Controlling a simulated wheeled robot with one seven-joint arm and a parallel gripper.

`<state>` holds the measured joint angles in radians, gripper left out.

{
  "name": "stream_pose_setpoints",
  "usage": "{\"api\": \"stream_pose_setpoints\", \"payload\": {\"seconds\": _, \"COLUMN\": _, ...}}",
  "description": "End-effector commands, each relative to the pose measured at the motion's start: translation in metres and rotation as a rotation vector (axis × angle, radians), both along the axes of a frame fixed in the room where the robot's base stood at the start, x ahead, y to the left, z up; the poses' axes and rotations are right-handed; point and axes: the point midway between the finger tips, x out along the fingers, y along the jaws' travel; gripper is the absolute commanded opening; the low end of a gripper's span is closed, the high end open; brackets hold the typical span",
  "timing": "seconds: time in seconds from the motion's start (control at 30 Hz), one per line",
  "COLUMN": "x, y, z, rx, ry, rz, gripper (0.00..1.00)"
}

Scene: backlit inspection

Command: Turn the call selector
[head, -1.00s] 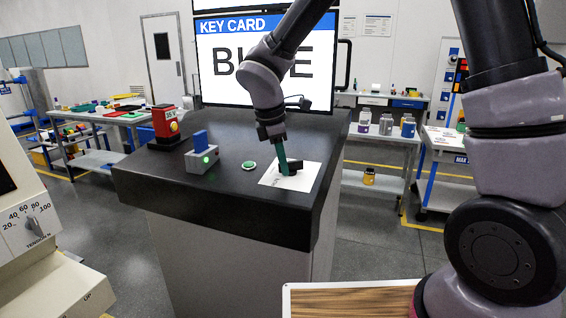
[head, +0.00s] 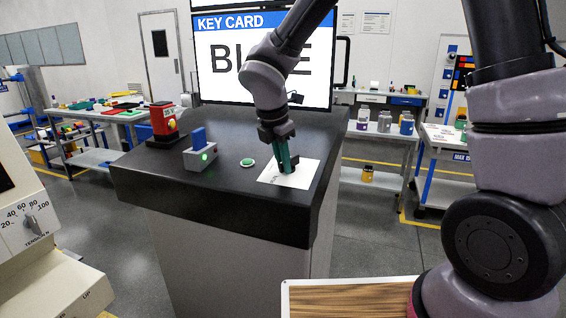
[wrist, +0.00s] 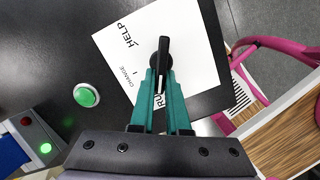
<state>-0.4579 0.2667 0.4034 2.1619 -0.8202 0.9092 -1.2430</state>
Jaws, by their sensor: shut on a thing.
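The call selector is a black knob (wrist: 163,48) with a bar-shaped handle on a white label plate (wrist: 192,37). The plate, also in the head view (head: 303,177), reads HELP, CHANGE and a partly hidden word starting RU. My gripper (wrist: 161,76) has its green fingers closed on the knob's handle, one on each side. In the wrist view the handle points up, away from my gripper's palm. In the head view my gripper (head: 286,166) reaches down onto the plate and its fingers mostly hide the knob.
A green button (head: 247,162), a grey box with a blue card (head: 199,138) and a red-and-black device (head: 163,120) stand left on the dark console top (head: 225,185). A screen (head: 225,60) reading KEY CARD rises behind. A wood-topped surface (head: 345,300) lies in front.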

Motion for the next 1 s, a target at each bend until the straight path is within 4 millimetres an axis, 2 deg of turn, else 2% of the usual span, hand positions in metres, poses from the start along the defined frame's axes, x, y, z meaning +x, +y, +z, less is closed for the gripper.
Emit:
{"api": "stream_pose_setpoints", "payload": {"seconds": 0.33, "x": 0.001, "y": 0.001, "z": 0.001, "rx": 0.000, "ry": -0.002, "rz": 0.005, "gripper": 0.00}}
{"api": "stream_pose_setpoints", "payload": {"seconds": 0.37, "x": 0.001, "y": 0.001, "z": 0.001, "rx": 0.000, "ry": -0.002, "rz": 0.005, "gripper": 0.21}}
{"api": "stream_pose_setpoints", "payload": {"seconds": 0.4, "x": 0.000, "y": 0.001, "z": 0.001, "rx": 0.001, "ry": -0.002, "rz": 0.004, "gripper": 0.37}}
{"api": "stream_pose_setpoints", "payload": {"seconds": 0.43, "x": 0.000, "y": 0.000, "z": 0.001, "rx": 0.001, "ry": -0.002, "rz": 0.004, "gripper": 0.44}}
{"api": "stream_pose_setpoints", "payload": {"seconds": 0.77, "x": 0.000, "y": 0.000, "z": 0.002, "rx": 0.001, "ry": -0.001, "rz": 0.002, "gripper": 0.44}}
{"api": "stream_pose_setpoints", "payload": {"seconds": 0.87, "x": -0.002, "y": 0.002, "z": 0.010, "rx": 0.001, "ry": -0.003, "rz": 0.002, "gripper": 0.44}}
{"api": "stream_pose_setpoints", "payload": {"seconds": 1.0, "x": -0.007, "y": 0.006, "z": 0.033, "rx": 0.003, "ry": -0.005, "rz": 0.001, "gripper": 0.44}}
